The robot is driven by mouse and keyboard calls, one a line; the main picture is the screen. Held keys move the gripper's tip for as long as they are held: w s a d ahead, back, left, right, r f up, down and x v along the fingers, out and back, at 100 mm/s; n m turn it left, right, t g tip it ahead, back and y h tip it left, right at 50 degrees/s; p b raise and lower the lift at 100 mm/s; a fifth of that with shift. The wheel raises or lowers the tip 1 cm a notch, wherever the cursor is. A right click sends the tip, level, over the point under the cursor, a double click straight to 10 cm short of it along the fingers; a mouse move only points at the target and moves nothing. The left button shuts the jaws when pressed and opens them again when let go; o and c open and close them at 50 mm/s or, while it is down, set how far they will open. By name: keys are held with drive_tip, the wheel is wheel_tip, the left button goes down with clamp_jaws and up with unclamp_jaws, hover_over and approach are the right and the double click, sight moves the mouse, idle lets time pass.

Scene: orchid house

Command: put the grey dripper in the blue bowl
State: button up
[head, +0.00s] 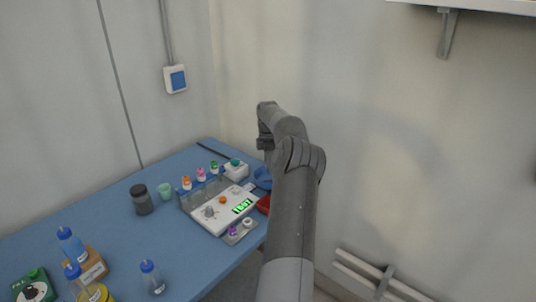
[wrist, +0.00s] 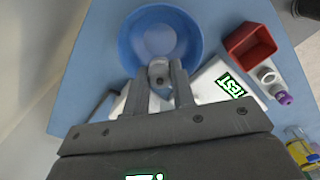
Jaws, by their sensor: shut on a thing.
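The blue bowl (wrist: 133,42) lies in front of my gripper in the wrist view. In the head view a part of the bowl (head: 262,178) shows beside my arm. My gripper (wrist: 160,76) is shut on a small grey piece, which looks like the grey dripper (wrist: 158,70). It holds the piece between its fingertips at the bowl's near rim, as seen in the wrist view. The height above the bowl cannot be told. In the head view my arm hides the gripper and the held piece.
A red box (wrist: 233,52) stands right of the bowl. A white scale (head: 207,222) with a green display carries small grey and orange pieces. A rack of capped vials (head: 187,186), a dark jar (head: 142,203) and several bottles stand on the blue table (head: 110,232). A wall is close behind.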

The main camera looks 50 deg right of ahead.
drive_tip(key=shift+f, duration=2.05)
drive_tip(key=o, duration=1)
drive_tip(key=shift+r, duration=3.55)
drive_tip(key=shift+a, duration=0.1)
